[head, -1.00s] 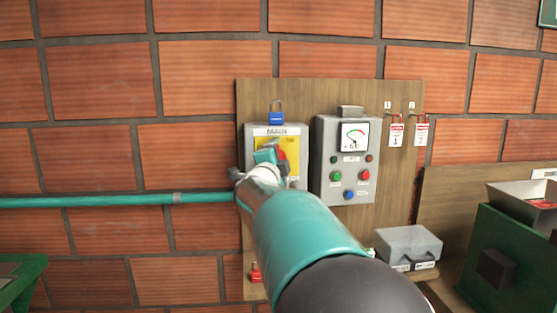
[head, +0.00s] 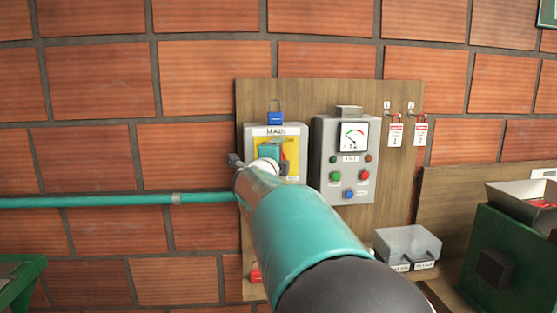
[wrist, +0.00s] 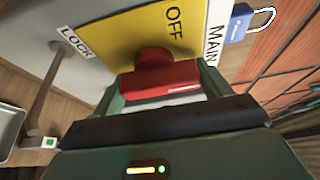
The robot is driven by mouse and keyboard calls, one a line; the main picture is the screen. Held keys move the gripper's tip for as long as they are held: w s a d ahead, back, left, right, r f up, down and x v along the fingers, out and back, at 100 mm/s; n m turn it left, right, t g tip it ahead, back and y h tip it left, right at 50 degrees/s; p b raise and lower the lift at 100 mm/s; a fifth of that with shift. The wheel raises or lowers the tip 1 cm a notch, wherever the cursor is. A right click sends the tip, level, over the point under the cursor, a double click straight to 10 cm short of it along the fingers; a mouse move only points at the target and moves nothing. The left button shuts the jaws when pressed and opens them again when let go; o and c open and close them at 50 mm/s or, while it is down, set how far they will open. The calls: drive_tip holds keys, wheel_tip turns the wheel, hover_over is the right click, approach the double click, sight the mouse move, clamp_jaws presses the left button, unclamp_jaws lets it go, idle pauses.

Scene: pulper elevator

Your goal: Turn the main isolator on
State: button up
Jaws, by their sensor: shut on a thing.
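The main isolator is a grey box (head: 250,140) with a MAIN label and a yellow plate (wrist: 130,35), left on the wooden board. My gripper (head: 270,153) is at its front, covering most of the plate in the head view. In the wrist view the red handle (wrist: 160,80) sits between the fingers of my gripper (wrist: 160,95), which is shut on it. The handle's long side runs along the LOCK-to-MAIN direction, with its white mark towards the MAIN end. OFF shows beside the handle; ON shows at the plate's upper right in the head view.
A blue padlock (head: 276,118) hangs above the box. A grey control panel (head: 326,185) with a gauge and buttons stands close on the right.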

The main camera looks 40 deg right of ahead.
drive_tip(key=o, duration=1)
drive_tip(key=shift+w+a+f, duration=0.1)
drive_tip(key=shift+w, duration=0.25)
drive_tip(key=shift+s, duration=0.3)
drive_tip(key=shift+a, duration=0.1)
drive_tip(key=v, duration=1.3)
drive_tip(key=shift+s+a, duration=0.2)
drive_tip(key=shift+s, duration=0.05)
